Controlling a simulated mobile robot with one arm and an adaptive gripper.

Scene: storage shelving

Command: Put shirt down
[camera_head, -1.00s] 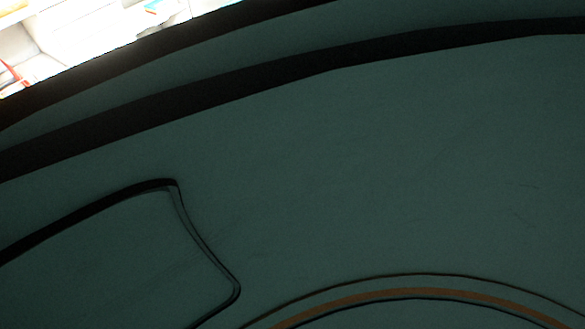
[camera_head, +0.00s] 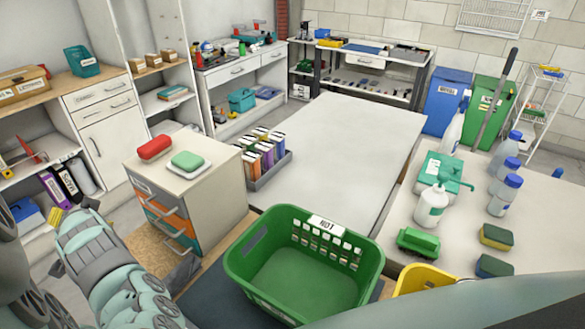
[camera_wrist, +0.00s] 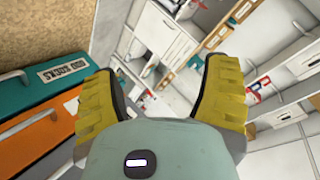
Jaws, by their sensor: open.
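No shirt is clearly recognisable in either view. A red soft-looking item (camera_head: 155,147) and a green one on a pale base (camera_head: 188,160) lie on the drawer cabinet (camera_head: 217,163); I cannot tell whether either is folded cloth. The green basket (camera_head: 354,244), labelled NO1, stands in front and looks empty. My gripper (camera_wrist: 160,85) is open, its two yellow fingers wide apart with nothing between them. In the head view it is at the lower left (camera_head: 68,238), left of the drawer cabinet, mostly hidden behind my arm.
A bare white table (camera_head: 345,140) stands in the middle, with a box of coloured binders (camera_head: 264,158) at its left. The right table (camera_head: 545,215) holds bottles, sponges and a green brush. Shelving (camera_head: 105,105) lines the left. In the wrist view, teal and orange drawers (camera_wrist: 40,105) are close at left.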

